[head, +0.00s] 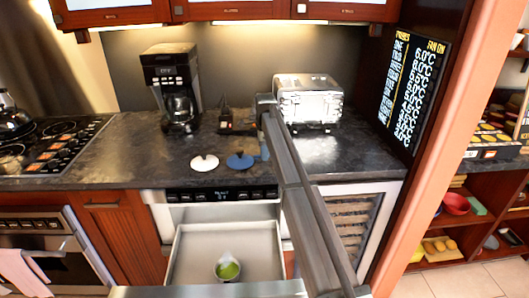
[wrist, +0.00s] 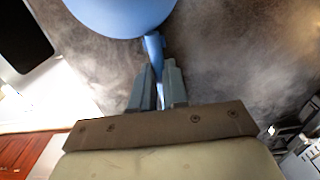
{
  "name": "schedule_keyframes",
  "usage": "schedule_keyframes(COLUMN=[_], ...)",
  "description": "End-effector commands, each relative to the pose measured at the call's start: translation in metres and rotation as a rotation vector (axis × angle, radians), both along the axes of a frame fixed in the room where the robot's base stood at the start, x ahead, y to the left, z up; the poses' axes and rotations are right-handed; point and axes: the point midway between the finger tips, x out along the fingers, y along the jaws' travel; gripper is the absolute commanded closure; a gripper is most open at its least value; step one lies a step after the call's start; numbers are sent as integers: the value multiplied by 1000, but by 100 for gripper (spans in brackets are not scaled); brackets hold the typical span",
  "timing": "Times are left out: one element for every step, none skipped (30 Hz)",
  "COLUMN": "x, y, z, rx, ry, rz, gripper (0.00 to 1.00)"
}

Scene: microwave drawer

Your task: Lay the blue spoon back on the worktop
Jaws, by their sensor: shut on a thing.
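The blue spoon (head: 240,161) shows in the head view just above or on the dark worktop (head: 120,150), left of my gripper (head: 264,150). In the wrist view the spoon's wide round bowl (wrist: 120,12) fills the top, and its thin handle runs down between the fingers. My gripper (wrist: 159,88) is shut on the handle. The dark mottled worktop (wrist: 235,60) lies beneath the spoon. Whether the bowl touches the worktop I cannot tell.
A white round piece (head: 204,162) lies left of the spoon. A coffee maker (head: 172,80) and toaster (head: 308,100) stand behind. The microwave drawer (head: 190,250) is open below, holding a bowl with green contents (head: 227,268). A stove (head: 50,145) is at left.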

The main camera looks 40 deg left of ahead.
Motion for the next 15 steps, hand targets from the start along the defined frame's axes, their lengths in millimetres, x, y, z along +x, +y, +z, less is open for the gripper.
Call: schedule_keyframes(x=[0,0,0,0,0,0,0,0,0,0,0,0,0,0,0], y=[0,0,0,0,0,0,0,0,0,0,0,0,0,0,0], z=[-1,-1,-2,-2,-2,-2,-2,-1,-1,-1,-1,-1,-1,-1,-1], rx=[0,0,0,0,0,0,0,0,0,0,0,0,0,0,0], ry=[0,0,0,0,0,0,0,0,0,0,0,0,0,0,0], rz=[0,0,0,0,0,0,0,0,0,0,0,0,0,0,0], gripper=[100,100,100,85,82,79,76,73,69,66,63,59,56,56,56])
